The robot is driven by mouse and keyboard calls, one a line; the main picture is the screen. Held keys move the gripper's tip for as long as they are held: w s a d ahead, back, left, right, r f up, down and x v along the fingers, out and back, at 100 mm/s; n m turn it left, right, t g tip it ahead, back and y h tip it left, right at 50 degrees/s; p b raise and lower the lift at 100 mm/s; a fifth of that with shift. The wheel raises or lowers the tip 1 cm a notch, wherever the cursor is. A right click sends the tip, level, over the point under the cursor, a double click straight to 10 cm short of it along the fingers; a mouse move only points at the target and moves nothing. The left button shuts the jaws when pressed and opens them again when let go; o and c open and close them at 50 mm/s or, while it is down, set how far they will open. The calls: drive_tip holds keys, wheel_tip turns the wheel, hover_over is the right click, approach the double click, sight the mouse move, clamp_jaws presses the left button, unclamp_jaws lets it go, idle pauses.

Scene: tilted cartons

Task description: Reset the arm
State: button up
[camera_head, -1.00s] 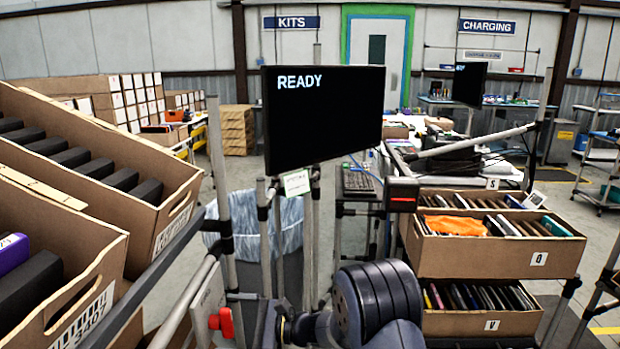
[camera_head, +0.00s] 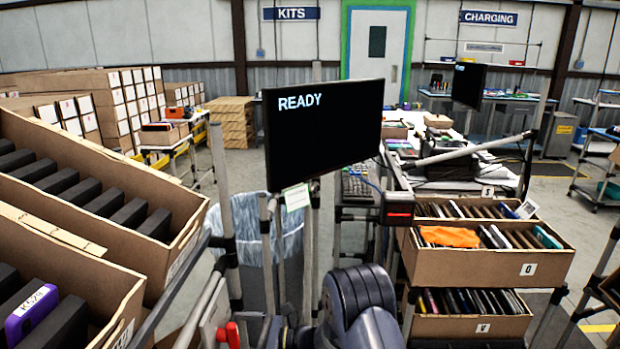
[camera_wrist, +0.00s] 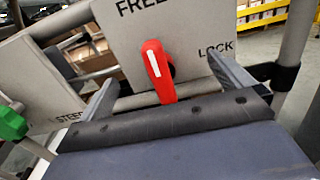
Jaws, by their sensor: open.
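My gripper (camera_wrist: 162,74) shows in the wrist view with its two grey fingers spread apart and nothing held between them. A red lever (camera_wrist: 160,72) with a white stripe appears between the fingers, on a pale plate (camera_wrist: 185,28) lettered FREE and LOCK. I cannot tell how far the fingers are from it. In the head view, my dark arm (camera_head: 362,300) is folded low at the centre bottom, and my gripper cannot be made out there. The red lever (camera_head: 233,336) shows low, left of my arm.
A green knob (camera_wrist: 12,122) is at the wrist view's left. Tilted cartons (camera_head: 150,262) of dark devices stand at the left. Cartons marked Q (camera_head: 460,268) and V (camera_head: 455,326) stand at the right. A READY screen (camera_head: 330,130) on poles stands ahead.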

drive_tip(key=shift+s+d+b, duration=0.1)
drive_tip(key=shift+d+b, duration=0.4)
drive_tip(key=shift+d, duration=0.85)
drive_tip(key=shift+d, duration=0.1)
